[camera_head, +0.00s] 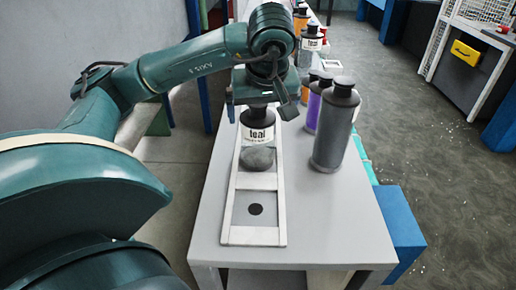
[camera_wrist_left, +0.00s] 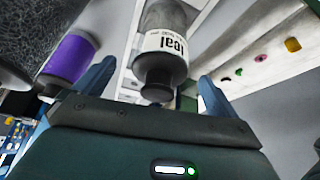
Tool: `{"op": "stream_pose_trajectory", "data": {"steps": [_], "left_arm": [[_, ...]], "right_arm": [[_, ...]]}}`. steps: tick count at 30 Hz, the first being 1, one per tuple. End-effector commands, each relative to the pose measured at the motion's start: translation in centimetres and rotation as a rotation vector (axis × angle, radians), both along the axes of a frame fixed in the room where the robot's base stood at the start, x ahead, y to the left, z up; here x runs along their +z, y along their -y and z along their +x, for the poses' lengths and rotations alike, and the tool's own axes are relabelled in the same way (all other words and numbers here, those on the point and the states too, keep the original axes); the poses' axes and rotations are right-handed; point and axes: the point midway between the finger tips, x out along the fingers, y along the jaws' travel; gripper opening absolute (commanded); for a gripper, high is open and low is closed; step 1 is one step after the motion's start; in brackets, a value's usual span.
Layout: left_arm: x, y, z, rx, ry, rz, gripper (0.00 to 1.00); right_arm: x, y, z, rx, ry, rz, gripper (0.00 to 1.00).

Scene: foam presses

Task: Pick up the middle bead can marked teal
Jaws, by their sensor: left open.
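A dark can with a white label marked teal (camera_head: 258,132) and a grey lower body stands in a white slotted frame (camera_head: 235,208) on the table. It also shows in the left wrist view (camera_wrist_left: 166,48), its narrow dark cap toward my gripper. Another can with a similar label (camera_head: 312,43) stands farther back. My right gripper is not in view.
A tall dark grey bottle (camera_head: 335,128) stands right of the frame, with a purple-banded bottle (camera_head: 314,108) close behind it. More bottles line the table's far end. A blue block (camera_head: 400,218) stands beside the table.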

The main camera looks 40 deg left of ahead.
Motion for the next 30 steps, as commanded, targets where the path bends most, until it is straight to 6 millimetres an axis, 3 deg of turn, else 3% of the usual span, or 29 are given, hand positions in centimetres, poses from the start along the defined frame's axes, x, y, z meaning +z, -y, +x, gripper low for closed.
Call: {"op": "stream_pose_trajectory", "data": {"steps": [9,18,30], "left_arm": [[-3.5,-2.2,1.4,0.003,-0.004,0.000,0.97],[-4.0,-2.3,1.6,0.001,-0.002,0.000,0.97],[-3.9,-2.3,1.6,0.000,-0.001,0.000,0.64]], "right_arm": [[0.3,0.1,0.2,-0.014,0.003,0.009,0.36],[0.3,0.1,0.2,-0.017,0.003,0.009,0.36],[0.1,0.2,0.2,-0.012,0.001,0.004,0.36]]}}
